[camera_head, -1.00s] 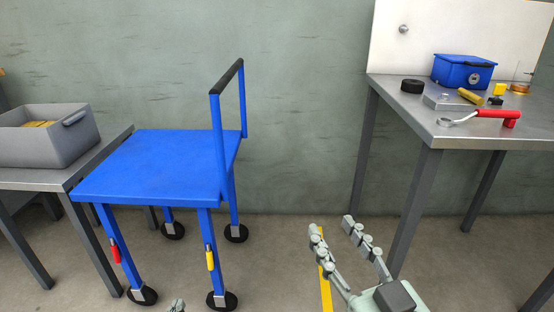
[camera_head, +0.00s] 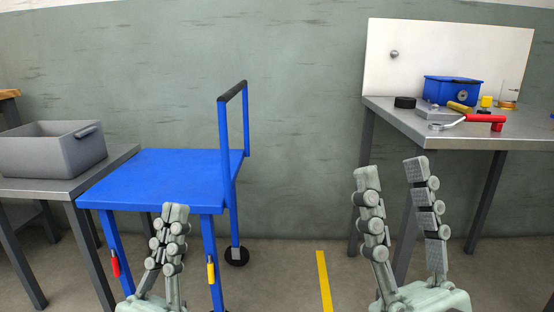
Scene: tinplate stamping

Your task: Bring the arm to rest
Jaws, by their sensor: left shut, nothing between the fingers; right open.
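My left gripper (camera_head: 176,210) stands upright in front of the blue cart, its fingers together and empty. My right gripper (camera_head: 391,168) stands upright at the lower right, its two fingers spread apart with nothing between them. It is in front of the right-hand table's near left leg, and its fingertips are below the tabletop. Both grippers hide parts of what stands behind them. The rest of both arms is out of view.
A blue cart (camera_head: 150,178) with an upright handle stands at left. Beside it, a grey bin (camera_head: 45,152) sits on a metal table (camera_head: 112,162). The right-hand table (camera_head: 480,136) holds a blue box (camera_head: 440,92), a red-handled tool (camera_head: 484,118) and small parts. Floor between is clear, with a yellow stripe (camera_head: 324,280).

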